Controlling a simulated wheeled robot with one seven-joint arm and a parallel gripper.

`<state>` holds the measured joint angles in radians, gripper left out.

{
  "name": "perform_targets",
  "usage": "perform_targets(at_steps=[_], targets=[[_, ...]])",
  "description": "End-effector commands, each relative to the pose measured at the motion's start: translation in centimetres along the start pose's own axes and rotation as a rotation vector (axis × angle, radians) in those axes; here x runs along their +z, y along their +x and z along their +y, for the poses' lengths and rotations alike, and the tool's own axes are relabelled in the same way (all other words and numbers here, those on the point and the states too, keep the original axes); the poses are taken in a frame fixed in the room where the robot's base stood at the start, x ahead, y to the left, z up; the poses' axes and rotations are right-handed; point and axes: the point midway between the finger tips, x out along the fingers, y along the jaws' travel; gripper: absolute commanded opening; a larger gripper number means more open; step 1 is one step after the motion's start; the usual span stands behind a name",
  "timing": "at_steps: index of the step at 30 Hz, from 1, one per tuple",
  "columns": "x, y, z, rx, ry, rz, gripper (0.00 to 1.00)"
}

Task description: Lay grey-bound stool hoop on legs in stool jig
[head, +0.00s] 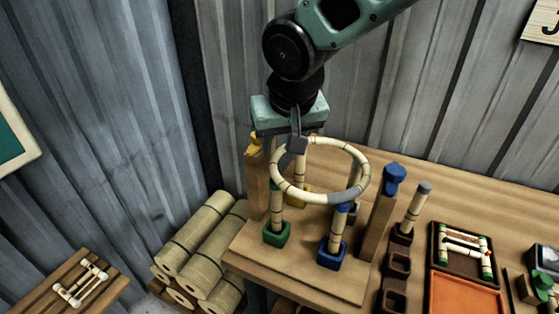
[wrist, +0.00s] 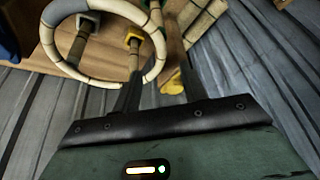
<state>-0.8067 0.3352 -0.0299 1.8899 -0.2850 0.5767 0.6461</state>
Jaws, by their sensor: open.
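The pale hoop (head: 310,197) with a grey binding (head: 343,197) lies about level at the leg tops of the stool jig (head: 300,275). The leg in the green socket (head: 277,234) and the leg in the blue socket (head: 332,255) meet its near rim in the picture. Another leg stands in a yellow socket (head: 301,196); a further leg shows behind. I cannot tell whether every leg touches the hoop. My gripper (head: 297,150) is open at the hoop's far left rim. In the wrist view, the hoop (wrist: 160,45) has its rim between the fingers (wrist: 158,78).
A yellow-topped post (head: 257,180) and a blue-topped post (head: 382,215) flank the hoop. A spare leg (head: 416,208) stands in a dark holder at right. A tray (head: 433,260) holds a small frame. Rattan rolls (head: 200,235) lie left of the bench.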

Motion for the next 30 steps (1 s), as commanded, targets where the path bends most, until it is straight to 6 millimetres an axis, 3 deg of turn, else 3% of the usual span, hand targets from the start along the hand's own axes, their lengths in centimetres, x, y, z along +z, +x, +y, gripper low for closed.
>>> perform_targets(at_steps=[5, 11, 14, 17, 24, 27, 30], targets=[[0.0, -1.7, 0.0, -0.001, 0.002, 0.001, 0.43], [0.1, -2.0, 0.0, 0.000, 0.001, -0.002, 0.43], [1.4, -2.3, 0.6, -0.007, -0.013, -0.026, 0.43], [5.4, -3.0, 2.0, -0.031, -0.056, -0.093, 0.43], [19.6, -5.3, 5.8, -0.096, -0.228, -0.282, 0.43], [23.8, -5.8, 6.9, -0.107, -0.278, -0.331, 0.43], [26.0, -6.0, 7.5, -0.112, -0.306, -0.357, 0.43]])
